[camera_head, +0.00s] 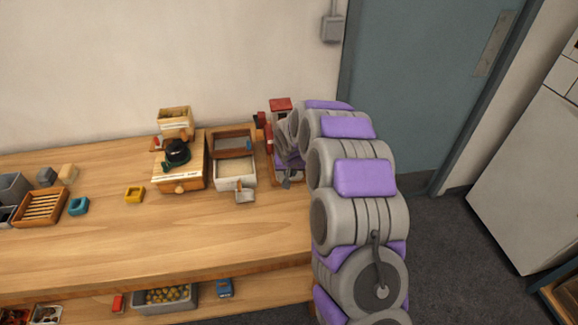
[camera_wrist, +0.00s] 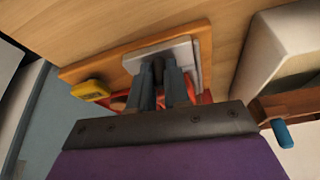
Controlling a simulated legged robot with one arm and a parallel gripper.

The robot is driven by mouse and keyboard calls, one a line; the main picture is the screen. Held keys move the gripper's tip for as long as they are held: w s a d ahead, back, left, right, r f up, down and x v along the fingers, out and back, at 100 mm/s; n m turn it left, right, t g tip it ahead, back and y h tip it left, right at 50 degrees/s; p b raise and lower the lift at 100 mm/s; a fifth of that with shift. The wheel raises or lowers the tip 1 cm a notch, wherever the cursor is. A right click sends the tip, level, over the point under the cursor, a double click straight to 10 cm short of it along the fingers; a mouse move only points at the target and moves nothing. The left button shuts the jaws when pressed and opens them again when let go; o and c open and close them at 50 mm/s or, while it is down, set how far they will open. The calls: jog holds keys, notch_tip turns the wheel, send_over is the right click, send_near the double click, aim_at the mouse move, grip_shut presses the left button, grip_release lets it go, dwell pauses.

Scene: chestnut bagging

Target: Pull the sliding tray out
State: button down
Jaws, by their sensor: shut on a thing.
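The sliding tray, a pale grey-white plate (camera_wrist: 187,50), lies on a wooden base board (camera_wrist: 90,66) in the wrist view. My gripper (camera_wrist: 159,72) reaches over the plate, and its two dark fingers are shut on a small dark part at the plate, seemingly the tray's handle. The fingers hide most of that part. In the head view my gripper (camera_head: 287,174) is at the right end of the table, low at the device with red parts (camera_head: 280,104). My arm hides much of this device, and how far the tray is out cannot be told.
A wooden box device (camera_head: 180,172) stands further left. A yellow piece (camera_wrist: 90,88) and a blue-tipped wooden part (camera_wrist: 283,133) flank my gripper. The table front is clear.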

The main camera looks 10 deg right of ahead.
jog(key=shift+s+r, duration=0.1)
jog(key=shift+s, duration=0.4)
jog(key=shift+s+f, duration=0.1)
jog(key=shift+f, duration=0.1)
jog(key=c, duration=1.3)
grip_release()
jog(key=shift+s+r, duration=0.15)
jog(key=shift+o, duration=1)
jog(key=shift+a, duration=0.1)
jog(key=p+v, duration=0.3)
jog(key=v, duration=1.4)
jog(key=shift+r, duration=0.1)
